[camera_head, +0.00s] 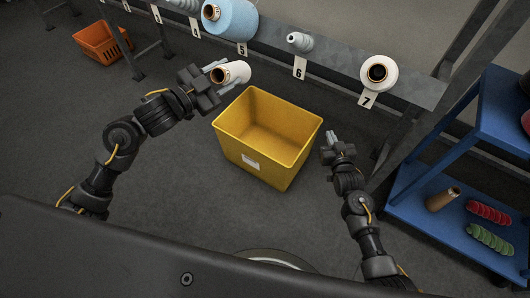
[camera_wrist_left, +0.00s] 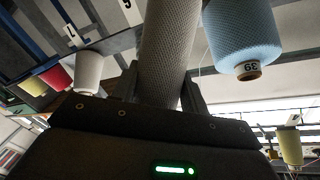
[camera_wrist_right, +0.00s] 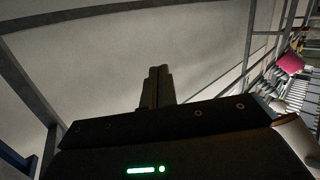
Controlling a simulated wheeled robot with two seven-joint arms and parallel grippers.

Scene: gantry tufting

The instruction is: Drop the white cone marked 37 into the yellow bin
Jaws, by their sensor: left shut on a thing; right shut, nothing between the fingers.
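The cone also shows between the fingers in the left wrist view (camera_wrist_left: 170,45). Its number cannot be read in these views. The yellow bin stands on the floor, open and empty, with a white label on its front. My right gripper (camera_head: 331,138) is shut and empty just right of the bin; its closed fingers show in the right wrist view (camera_wrist_right: 157,87).
A grey rail (camera_head: 330,61) with numbered places runs behind the bin. It holds a blue cone (camera_head: 232,20), a bare grey holder (camera_head: 299,41) at 6 and a white cone (camera_head: 390,76) at 7. A blue shelf cart (camera_head: 440,228) stands right. An orange bin (camera_head: 97,42) stands far left.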

